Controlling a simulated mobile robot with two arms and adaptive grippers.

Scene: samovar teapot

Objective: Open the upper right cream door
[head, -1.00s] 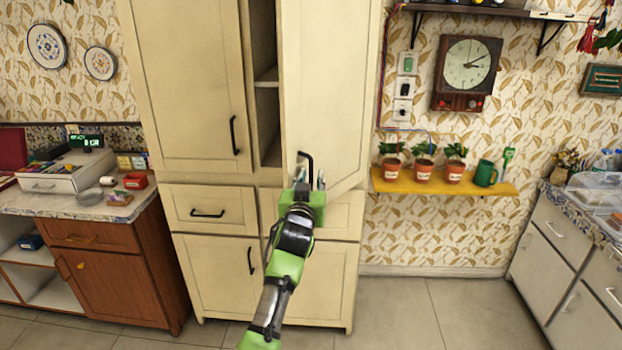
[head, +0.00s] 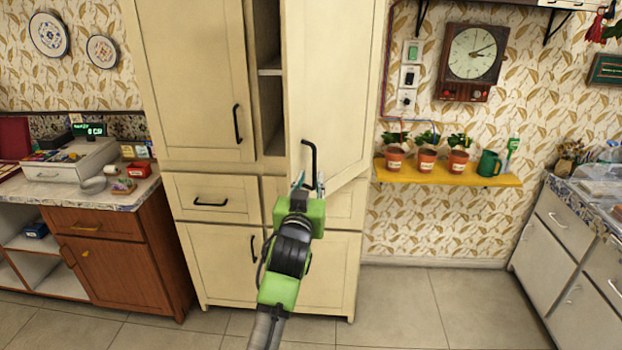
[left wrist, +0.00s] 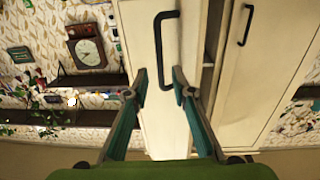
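The upper right cream door (head: 335,80) stands ajar, with its left edge swung out from the cabinet. Its black bar handle (head: 309,158) is near the door's lower left corner. My left gripper (head: 307,184) is at the handle's lower end in the head view and hides part of it. In the left wrist view the two teal fingers (left wrist: 160,76) are apart, open. The handle's lower end (left wrist: 167,85) appears between them; I cannot tell whether they reach around it. The door (left wrist: 142,40) fills the middle there. My right gripper is not in view.
The upper left door (head: 190,80) is shut; dark shelves (head: 270,90) show in the gap. A yellow shelf (head: 400,177) with potted plants and a green mug is on the wall to the right. Floor (head: 400,310) is clear in front of it.

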